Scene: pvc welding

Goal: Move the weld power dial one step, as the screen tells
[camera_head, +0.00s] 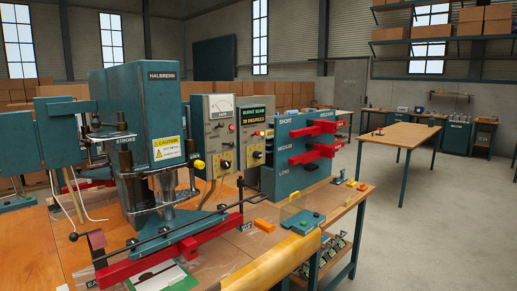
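A grey control panel (213,135) stands right of the teal press marked HALBREHN (164,105). It carries a needle meter (222,107) and a dark round dial on a yellow plate (226,164). A second panel beside it holds a small screen (255,115). Its upper line seems to read "BURNT SEAM", with a blurred lower line that seems to mention rejects. A second dark dial on yellow (257,156) sits below the screen. The dial labels are too small to read, so I cannot tell which is weld power. Neither of my grippers shows.
A teal rack (289,161) marked SHORT, MEDIUM and LONG holds red clamp-like pieces (312,143). The press's red bar and black rod extend in front of the panels. An orange block (264,225) lies on the wooden bench (232,246). Open floor lies to the right.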

